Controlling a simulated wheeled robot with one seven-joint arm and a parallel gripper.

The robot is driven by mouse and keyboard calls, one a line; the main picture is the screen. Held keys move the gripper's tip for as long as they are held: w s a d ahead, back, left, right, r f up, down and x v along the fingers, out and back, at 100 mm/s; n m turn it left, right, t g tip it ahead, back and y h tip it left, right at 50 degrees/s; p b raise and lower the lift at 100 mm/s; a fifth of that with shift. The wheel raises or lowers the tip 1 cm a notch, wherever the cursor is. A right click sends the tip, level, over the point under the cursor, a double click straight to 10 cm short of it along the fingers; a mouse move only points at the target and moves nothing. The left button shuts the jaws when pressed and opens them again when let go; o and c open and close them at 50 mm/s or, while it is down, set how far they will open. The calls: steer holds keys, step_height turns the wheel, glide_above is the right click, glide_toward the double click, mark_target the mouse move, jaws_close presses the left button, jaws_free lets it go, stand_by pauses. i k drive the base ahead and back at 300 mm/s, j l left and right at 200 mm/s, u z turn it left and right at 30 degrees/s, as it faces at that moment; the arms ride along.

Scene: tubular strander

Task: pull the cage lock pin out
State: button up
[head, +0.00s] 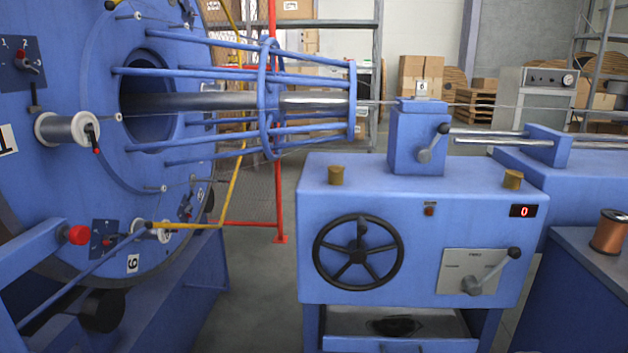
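A red round knob (77,235) sits at the end of a blue bracket (38,258) at the lower left, in front of the large blue cage disc (75,175). It looks like the head of the cage lock pin. The pin's shaft is hidden, so I cannot tell how deep it sits. My gripper is not in view in the head view.
A wire spool (68,130) and a blue bar (85,277) are near the knob. A blue machine cabinet with a black handwheel (358,252) and a lever plate (474,271) stands at centre right. Grey floor (255,270) shows between cage and cabinet.

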mark_target(78, 236)
steer(key=u, duration=1.95)
